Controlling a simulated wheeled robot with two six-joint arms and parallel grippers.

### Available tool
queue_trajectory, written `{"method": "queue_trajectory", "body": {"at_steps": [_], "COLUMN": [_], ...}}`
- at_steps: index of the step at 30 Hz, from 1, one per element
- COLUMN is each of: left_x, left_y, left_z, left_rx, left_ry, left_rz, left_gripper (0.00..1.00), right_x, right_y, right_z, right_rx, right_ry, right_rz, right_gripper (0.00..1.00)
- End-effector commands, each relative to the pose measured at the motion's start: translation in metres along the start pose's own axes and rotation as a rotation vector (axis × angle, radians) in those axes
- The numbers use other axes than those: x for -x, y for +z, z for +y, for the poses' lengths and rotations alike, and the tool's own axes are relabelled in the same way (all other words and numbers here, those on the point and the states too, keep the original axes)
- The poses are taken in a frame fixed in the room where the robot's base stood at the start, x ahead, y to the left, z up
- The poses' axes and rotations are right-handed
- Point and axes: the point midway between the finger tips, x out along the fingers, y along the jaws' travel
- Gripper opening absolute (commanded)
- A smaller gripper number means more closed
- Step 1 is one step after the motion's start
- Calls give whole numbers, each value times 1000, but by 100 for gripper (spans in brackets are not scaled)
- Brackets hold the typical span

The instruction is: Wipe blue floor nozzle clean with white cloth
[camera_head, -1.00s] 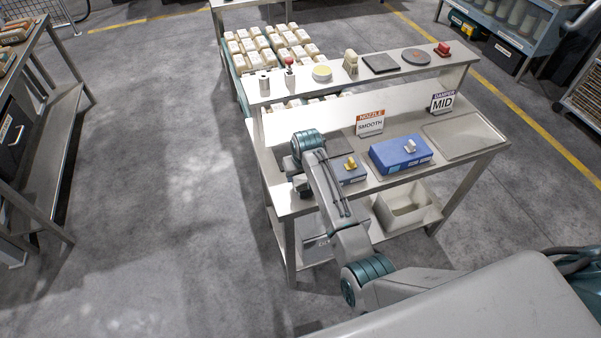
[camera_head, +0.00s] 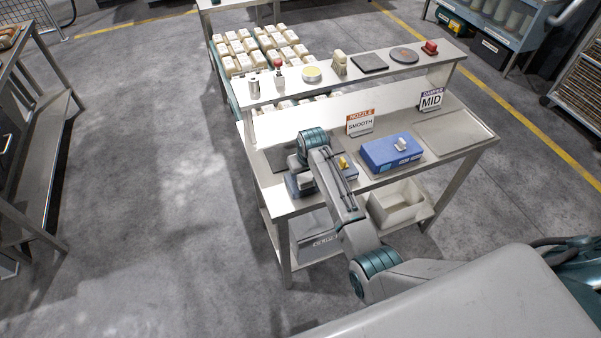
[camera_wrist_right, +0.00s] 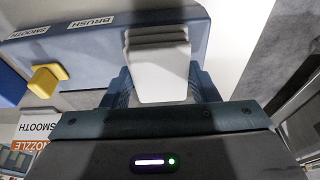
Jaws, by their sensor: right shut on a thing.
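The blue floor nozzle (camera_head: 351,172) lies on the workbench, with a yellow switch (camera_head: 343,163) on top; my right arm hides its middle in the head view. In the right wrist view the nozzle (camera_wrist_right: 110,42) shows SMOOTH and BRUSH labels and the yellow switch (camera_wrist_right: 46,80). My right gripper (camera_wrist_right: 160,88) is shut on the folded white cloth (camera_wrist_right: 158,72), which overlaps the nozzle in this view. I cannot tell whether they touch. In the head view my right gripper (camera_head: 304,182) is over the nozzle's left part. My left gripper is not in view.
A larger blue unit (camera_head: 376,158) with a pale knob stands right of the nozzle. NOZZLE SMOOTH (camera_head: 360,122) and DAMPER MID (camera_head: 431,98) signs stand behind. A raised shelf (camera_head: 300,84) holds small items. A shallow tray (camera_head: 466,140) lies empty at the right.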

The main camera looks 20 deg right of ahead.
Motion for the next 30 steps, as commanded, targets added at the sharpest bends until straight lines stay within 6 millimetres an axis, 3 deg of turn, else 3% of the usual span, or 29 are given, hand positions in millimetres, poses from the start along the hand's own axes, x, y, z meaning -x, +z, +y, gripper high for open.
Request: {"method": "queue_trajectory", "body": {"at_steps": [12, 30], "left_x": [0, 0], "left_y": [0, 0], "left_z": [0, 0], "left_rx": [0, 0], "left_ry": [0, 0], "left_rz": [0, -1], "left_gripper": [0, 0], "right_x": [-3, -1], "right_y": [1, 1], "right_z": [29, -6], "right_rx": [0, 0], "right_ry": [0, -1], "right_rz": [0, -1], "right_gripper": [36, 36]}}
